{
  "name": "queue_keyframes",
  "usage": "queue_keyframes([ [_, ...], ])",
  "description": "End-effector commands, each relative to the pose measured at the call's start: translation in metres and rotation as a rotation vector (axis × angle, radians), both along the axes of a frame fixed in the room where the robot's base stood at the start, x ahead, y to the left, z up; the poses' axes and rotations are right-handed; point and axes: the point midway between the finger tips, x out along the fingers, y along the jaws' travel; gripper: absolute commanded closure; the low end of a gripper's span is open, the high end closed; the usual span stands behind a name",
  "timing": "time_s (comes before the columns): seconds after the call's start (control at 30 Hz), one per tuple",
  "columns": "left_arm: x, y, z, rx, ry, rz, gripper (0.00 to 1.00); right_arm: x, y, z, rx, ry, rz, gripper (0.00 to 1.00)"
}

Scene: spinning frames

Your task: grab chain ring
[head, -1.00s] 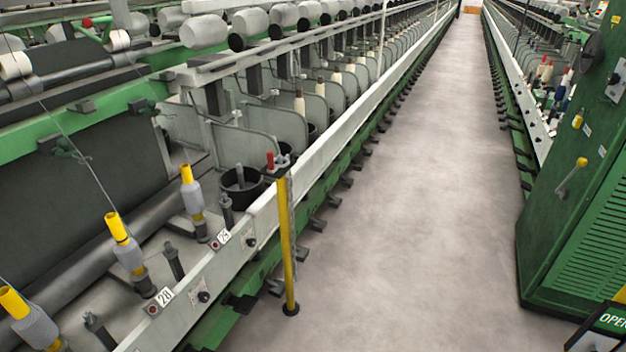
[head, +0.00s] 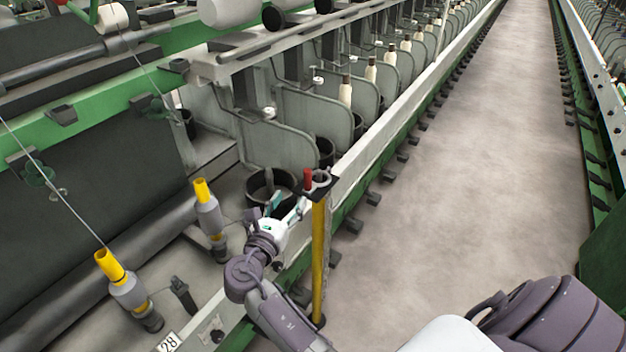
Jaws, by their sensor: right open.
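A yellow post (head: 318,250) stands beside the machine's front rail. Its top carries a dark plate with a small grey ring-shaped part (head: 321,177) and a short red cylinder (head: 308,179). I cannot tell for certain whether this ring-shaped part is the chain ring. Whether a fingertip touches the plate is unclear. My left gripper is out of view.
The spinning machine runs along the left, with dark cans (head: 268,188) behind the rail. Yellow-topped bobbins (head: 125,285) stand on spindles at lower left. The grey aisle floor (head: 470,160) is clear. A second machine (head: 590,130) lines the right side.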

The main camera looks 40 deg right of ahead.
Motion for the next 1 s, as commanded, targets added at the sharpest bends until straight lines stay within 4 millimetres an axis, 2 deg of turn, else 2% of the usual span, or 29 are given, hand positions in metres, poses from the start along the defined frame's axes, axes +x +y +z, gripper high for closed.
queue_keyframes([
  [0.03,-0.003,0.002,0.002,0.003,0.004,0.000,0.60,0.007,-0.010,0.002,-0.005,-0.001,0.000,0.49],
  [0.2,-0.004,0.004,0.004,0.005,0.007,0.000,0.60,0.024,-0.034,0.000,-0.001,0.000,0.001,0.49],
  [0.47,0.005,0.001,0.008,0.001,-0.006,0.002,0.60,0.034,-0.051,-0.002,-0.001,0.001,0.002,0.49],
  [0.7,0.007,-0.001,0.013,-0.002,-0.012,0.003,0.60,0.050,-0.082,-0.007,0.001,0.000,0.002,0.49],
  [1.0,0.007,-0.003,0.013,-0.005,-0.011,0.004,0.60,0.055,-0.090,-0.009,0.003,0.000,0.003,0.49],
])
